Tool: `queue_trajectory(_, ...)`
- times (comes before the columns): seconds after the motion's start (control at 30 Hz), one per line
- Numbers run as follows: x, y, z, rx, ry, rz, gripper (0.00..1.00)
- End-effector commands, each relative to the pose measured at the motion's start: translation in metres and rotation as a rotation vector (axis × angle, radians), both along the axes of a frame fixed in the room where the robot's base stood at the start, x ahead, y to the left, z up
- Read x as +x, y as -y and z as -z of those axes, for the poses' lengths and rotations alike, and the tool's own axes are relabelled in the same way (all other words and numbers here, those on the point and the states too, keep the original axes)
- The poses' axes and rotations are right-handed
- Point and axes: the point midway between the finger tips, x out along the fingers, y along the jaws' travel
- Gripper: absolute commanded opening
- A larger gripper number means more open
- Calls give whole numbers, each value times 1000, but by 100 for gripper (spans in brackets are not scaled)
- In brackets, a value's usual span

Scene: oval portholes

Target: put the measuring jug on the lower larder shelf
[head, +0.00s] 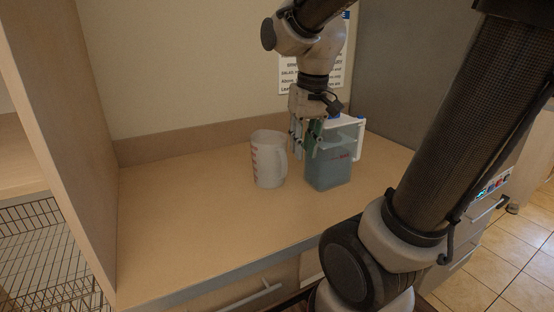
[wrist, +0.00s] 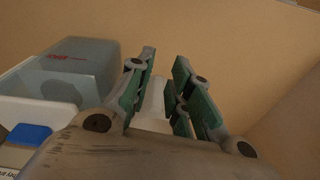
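The measuring jug (head: 266,162) is white with red markings and stands upright on the wooden counter, its handle toward the right. My gripper (head: 306,150) points down just right of the jug, beside a blue-grey container. In the wrist view its green-padded fingers (wrist: 160,95) are apart. A pale white surface shows in the gap between them, probably part of the jug; I cannot tell whether the fingers touch it. At the left of the head view is a tall wooden unit with a wooden shelf (head: 20,160) and a wire rack (head: 45,255) below it.
A wooden upright panel (head: 75,120) separates the counter (head: 180,215) from the left unit. The counter's left part is clear.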

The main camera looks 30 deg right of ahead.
Motion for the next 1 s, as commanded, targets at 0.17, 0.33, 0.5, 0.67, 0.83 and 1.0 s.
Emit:
queue_trajectory(0.17,83,-6,4,45,-92,547,20)
queue_trajectory(0.33,117,-7,-13,95,-72,1037,20)
queue_trajectory(0.5,118,-7,-19,123,-69,1331,20)
queue_trajectory(0.67,117,-7,-8,126,-72,1412,20)
queue_trajectory(0.83,119,-7,22,126,-72,1413,20)
queue_trajectory(1.0,120,-7,40,127,-71,1410,20)
